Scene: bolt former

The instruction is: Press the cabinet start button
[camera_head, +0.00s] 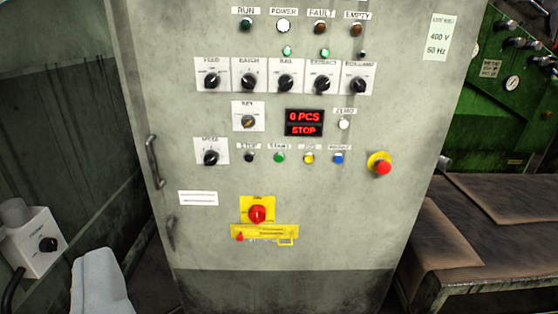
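The grey control cabinet (340,230) fills the middle of the view, its front facing me. The start button (279,157) is small, round and green, in the lower row of buttons under a small label that seems to read START. A black button (249,157) under a STOP label is just left of it, and a yellow button (308,158) and a blue button (338,158) are to its right. The display (304,123) above reads "0 PCS" and "STOP" in red. Nothing covers the start button. No gripper fingers show in this view.
A red emergency-stop button (382,167) on yellow is at the right, and a red rotary switch (257,214) is below. Black selector knobs (285,83) line the upper panel. Door handles (154,162) stick out at left. A brown bench (480,230) stands right.

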